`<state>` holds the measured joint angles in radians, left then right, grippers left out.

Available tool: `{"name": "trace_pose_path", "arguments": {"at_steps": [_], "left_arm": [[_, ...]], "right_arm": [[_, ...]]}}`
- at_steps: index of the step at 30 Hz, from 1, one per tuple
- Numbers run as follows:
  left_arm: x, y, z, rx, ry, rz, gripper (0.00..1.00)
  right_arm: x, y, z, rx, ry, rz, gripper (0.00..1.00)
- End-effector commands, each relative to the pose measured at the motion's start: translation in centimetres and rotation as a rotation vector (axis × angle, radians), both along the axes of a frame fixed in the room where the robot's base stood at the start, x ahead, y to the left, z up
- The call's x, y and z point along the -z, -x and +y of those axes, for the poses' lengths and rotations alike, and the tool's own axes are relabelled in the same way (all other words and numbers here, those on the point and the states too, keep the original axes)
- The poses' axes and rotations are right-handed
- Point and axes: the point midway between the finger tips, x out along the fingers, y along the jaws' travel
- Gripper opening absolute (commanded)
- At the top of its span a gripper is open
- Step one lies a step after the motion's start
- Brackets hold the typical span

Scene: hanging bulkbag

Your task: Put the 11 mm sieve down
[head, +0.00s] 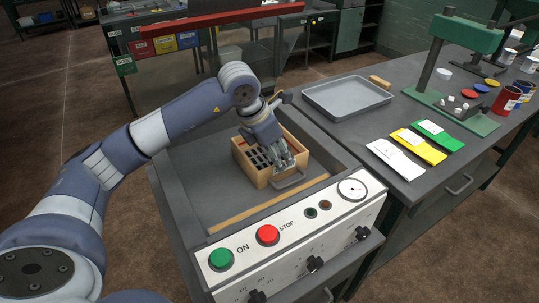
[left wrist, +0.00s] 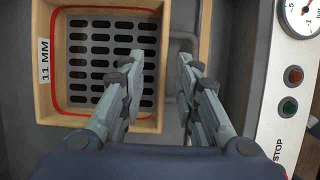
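The 11 mm sieve (head: 243,157) is a wooden box with a dark slotted bottom, on the grey bed of the machine with the control panel. In the left wrist view the sieve (left wrist: 97,118) shows its "11 MM" label, a red line inside its rim and a grey handle (left wrist: 181,98) on its right side. My left gripper (head: 284,163) is over the sieve's handle side. In the left wrist view its fingers (left wrist: 160,64) are apart, one over the box's edge and one near the handle, with nothing seen clamped. My right gripper is out of view.
The control panel (head: 290,243) with green and red buttons and a gauge borders the bed in front. A bench on the right holds a grey tray (head: 347,96), white, yellow and green packets (head: 421,144) and a green press stand (head: 455,112). The bed left of the sieve is clear.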

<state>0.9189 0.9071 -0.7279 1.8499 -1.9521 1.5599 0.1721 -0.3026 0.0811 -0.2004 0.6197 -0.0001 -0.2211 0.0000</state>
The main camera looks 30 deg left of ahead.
Motion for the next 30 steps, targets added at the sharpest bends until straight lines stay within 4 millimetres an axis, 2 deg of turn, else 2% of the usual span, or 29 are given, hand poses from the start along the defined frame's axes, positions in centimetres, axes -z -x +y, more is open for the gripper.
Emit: {"name": "trace_pose_path", "arguments": {"at_steps": [3, 9, 30], "left_arm": [[1.6, -0.5, -0.9, 0.002, 0.001, 0.007, 0.3], [3.4, -1.2, -1.1, 0.001, -0.001, 0.002, 0.3], [3.9, -1.2, -1.1, 0.001, 0.0, 0.001, 0.3]], "right_arm": [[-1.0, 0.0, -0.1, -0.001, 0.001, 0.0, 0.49], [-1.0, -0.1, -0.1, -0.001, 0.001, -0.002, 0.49], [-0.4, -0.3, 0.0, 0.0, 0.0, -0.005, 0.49]]}}
